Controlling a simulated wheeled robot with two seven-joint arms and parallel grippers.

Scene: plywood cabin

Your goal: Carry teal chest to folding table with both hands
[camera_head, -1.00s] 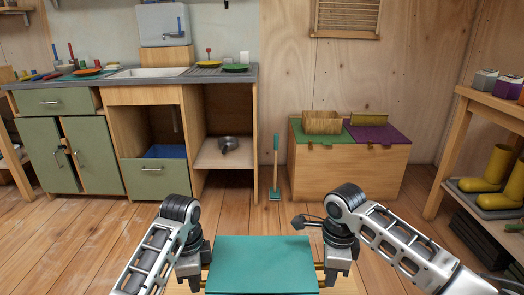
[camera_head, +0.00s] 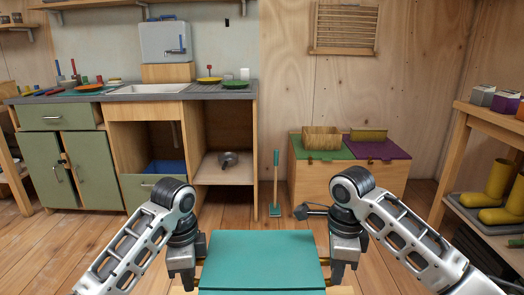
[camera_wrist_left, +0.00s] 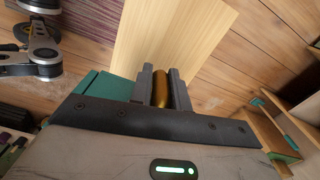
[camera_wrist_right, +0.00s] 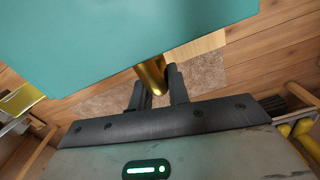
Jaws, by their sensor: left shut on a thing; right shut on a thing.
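The teal chest (camera_head: 262,262) is low in the middle of the head view, its flat lid upward, between my two grippers. My left gripper (camera_head: 187,283) is shut on a brass handle (camera_wrist_left: 161,88) at the chest's left side. My right gripper (camera_head: 337,279) is shut on the brass handle (camera_wrist_right: 152,74) at its right side. The lid also shows large in the right wrist view (camera_wrist_right: 120,35). A pale wooden surface (camera_wrist_left: 185,35) lies below the chest; I cannot tell whether it is the folding table. The chest's underside is hidden.
A green-fronted kitchen counter (camera_head: 190,93) stands at the back left. A wooden box with green and purple lids (camera_head: 345,180) stands at the back wall, a teal-headed broom (camera_head: 275,185) beside it. A shelf with yellow boots (camera_head: 495,185) is at right. Open plank floor lies between.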

